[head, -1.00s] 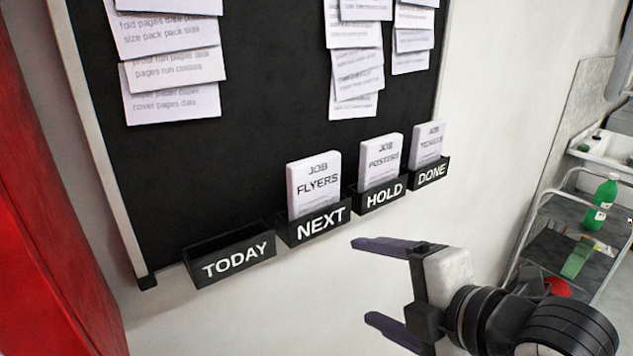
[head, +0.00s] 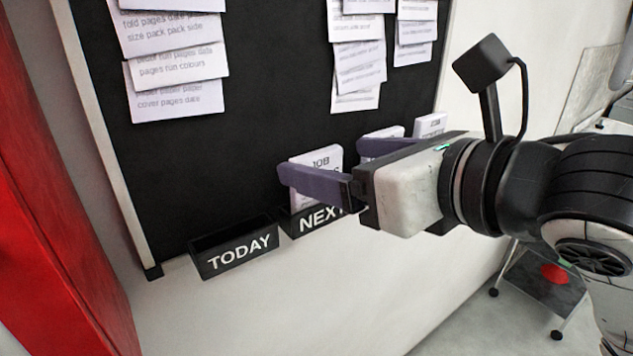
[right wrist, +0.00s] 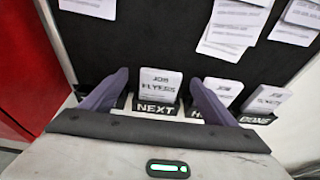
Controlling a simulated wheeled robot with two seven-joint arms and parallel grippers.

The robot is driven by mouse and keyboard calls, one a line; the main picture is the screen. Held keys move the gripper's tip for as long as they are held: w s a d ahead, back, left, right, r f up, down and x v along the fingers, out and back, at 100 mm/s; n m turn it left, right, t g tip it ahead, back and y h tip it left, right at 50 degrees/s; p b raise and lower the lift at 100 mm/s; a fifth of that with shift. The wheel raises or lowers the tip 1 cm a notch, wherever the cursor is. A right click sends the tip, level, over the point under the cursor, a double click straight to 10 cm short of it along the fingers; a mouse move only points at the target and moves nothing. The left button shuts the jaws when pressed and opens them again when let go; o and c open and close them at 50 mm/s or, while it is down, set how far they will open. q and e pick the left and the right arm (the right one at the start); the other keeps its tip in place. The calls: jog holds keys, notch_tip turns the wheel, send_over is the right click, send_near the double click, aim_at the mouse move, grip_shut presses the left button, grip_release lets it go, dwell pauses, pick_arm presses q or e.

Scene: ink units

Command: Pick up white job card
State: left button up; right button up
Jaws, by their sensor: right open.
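The white FLYERS job card (head: 322,159) stands upright in the black NEXT holder (head: 316,219). It also shows in the right wrist view (right wrist: 161,84), between the fingers. My right gripper (head: 323,162) is open and empty in front of this card, its purple fingers pointing at the board. One finger hides part of the card in the head view. Two more white cards stand to the right, POSTERS (right wrist: 223,90) in the HOLD holder and one (right wrist: 266,97) in the DONE holder. My left gripper is not in view.
The black TODAY holder (head: 238,251) at the left is empty. Paper sheets (head: 178,70) hang on the black board above. A red surface (head: 45,200) stands at the far left. A cart (head: 543,283) is partly hidden behind my right arm.

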aim_at(321, 160)
jog(key=shift+f+x, duration=0.15)
jog(key=shift+x, duration=1.2)
jog(key=shift+f+x, duration=0.2)
jog(key=shift+x, duration=1.2)
jog(key=shift+s+d, duration=0.1)
jog(key=shift+d, duration=0.1)
jog(key=c, duration=1.1)
jog(key=shift+r, duration=0.15)
